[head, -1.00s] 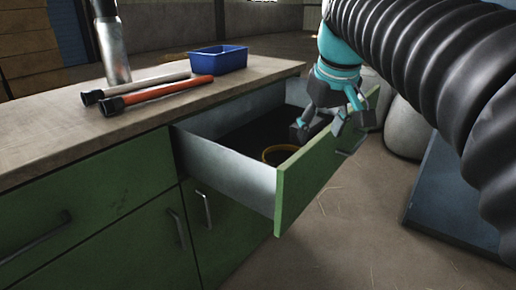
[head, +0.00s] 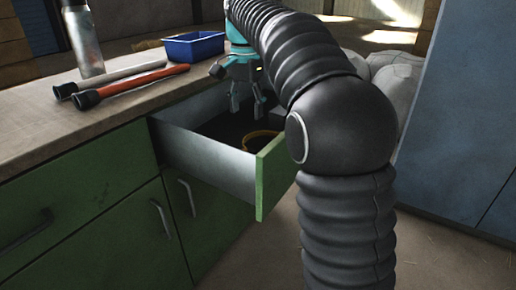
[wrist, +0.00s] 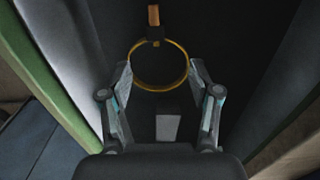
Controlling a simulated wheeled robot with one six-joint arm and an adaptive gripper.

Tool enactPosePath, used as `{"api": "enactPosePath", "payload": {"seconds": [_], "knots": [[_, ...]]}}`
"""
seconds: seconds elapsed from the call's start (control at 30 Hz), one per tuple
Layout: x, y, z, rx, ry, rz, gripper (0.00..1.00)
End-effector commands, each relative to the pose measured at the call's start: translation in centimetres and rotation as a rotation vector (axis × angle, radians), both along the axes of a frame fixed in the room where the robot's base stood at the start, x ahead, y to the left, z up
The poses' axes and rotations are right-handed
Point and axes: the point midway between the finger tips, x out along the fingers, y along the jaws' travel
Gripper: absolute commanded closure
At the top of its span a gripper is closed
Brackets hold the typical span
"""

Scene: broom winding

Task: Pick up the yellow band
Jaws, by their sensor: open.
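The yellow band (wrist: 160,90) shows as an upright-looking ring in the wrist view, between and just beyond my fingertips. In the head view the yellow band (head: 248,139) lies in the open drawer (head: 205,155), near its green front, partly hidden by that front. My gripper (head: 248,110) is open and points down over the drawer, behind the band in the head view. In the wrist view my gripper (wrist: 161,70) has its fingers on either side of the ring. I cannot tell whether they touch it.
On the worktop (head: 30,140) are a blue bin (head: 193,48), a grey-handled tube (head: 115,80), an orange tube (head: 135,82) and a metal bottle (head: 83,42). Drawer walls stand close around my gripper. A blue cabinet (head: 455,130) stands at right. An orange-brown piece (wrist: 153,15) shows beyond the band.

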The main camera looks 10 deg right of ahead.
Motion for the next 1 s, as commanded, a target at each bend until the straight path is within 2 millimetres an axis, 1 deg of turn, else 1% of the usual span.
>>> {"api": "enactPosePath", "payload": {"seconds": [0.1,0.2,0.3,0.57,0.8,0.9,1.0], "knots": [[-0.1,0.0,-2.3,0.000,0.004,0.000,0.38],[-0.1,-0.1,-4.1,0.000,0.003,0.001,0.38],[-0.1,-0.1,-5.4,0.000,0.001,0.001,0.38],[-0.1,-0.2,-7.0,0.000,0.000,0.001,0.38],[-0.4,-0.8,-10.3,0.000,0.001,0.001,0.38],[-0.4,-0.7,-11.2,0.000,0.000,0.001,0.38],[-0.4,-0.7,-11.6,0.001,-0.001,0.001,0.38]]}}
